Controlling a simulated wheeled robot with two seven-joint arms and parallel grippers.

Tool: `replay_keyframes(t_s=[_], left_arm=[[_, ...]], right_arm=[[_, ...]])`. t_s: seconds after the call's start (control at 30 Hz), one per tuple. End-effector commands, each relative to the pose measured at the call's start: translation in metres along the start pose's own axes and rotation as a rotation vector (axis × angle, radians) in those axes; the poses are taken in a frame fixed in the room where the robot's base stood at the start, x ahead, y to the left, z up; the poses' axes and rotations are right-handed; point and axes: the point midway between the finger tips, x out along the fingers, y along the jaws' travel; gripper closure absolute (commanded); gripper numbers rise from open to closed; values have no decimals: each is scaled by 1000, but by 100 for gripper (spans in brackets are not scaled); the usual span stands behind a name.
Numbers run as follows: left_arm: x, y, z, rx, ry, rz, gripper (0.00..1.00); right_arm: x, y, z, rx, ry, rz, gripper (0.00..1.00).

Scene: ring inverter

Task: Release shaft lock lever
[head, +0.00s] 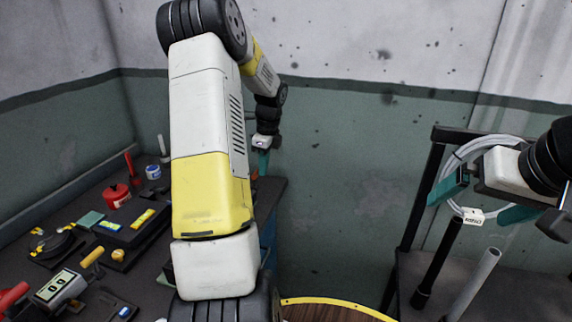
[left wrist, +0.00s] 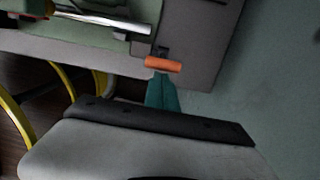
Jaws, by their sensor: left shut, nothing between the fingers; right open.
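A short orange handle (left wrist: 163,65) on a dark mount stands out from the edge of a grey-green machine body (left wrist: 120,45) in the left wrist view. My right gripper (head: 483,202) is open at the right.
A dark workbench (head: 75,262) at left carries several tools and a red can (head: 116,195). A coiled grey cable (head: 455,165) hangs by a dark rack (head: 425,190), behind my right gripper. Yellow curved tubing (left wrist: 25,120) shows lower left in the wrist view.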

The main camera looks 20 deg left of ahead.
Motion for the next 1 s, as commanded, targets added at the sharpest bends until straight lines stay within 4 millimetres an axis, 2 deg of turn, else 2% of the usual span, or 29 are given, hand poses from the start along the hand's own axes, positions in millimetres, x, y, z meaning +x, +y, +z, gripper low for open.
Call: replay_keyframes(t_s=[0.37, 0.77, 0.87, 1.0], left_arm=[[-1, 0, 6, -4, -9, -2, 100], [-16, 0, 6, -4, -6, -1, 100], [-17, 0, 4, -3, -6, -1, 100], [-22, -2, -11, -1, -6, -3, 100]], right_arm=[[0, 0, 0, 0, 0, 0, 0], [0, 0, 0, 0, 0, 0, 0], [0, 0, 0, 0, 0, 0, 0], [0, 0, 0, 0, 0, 0, 0]])
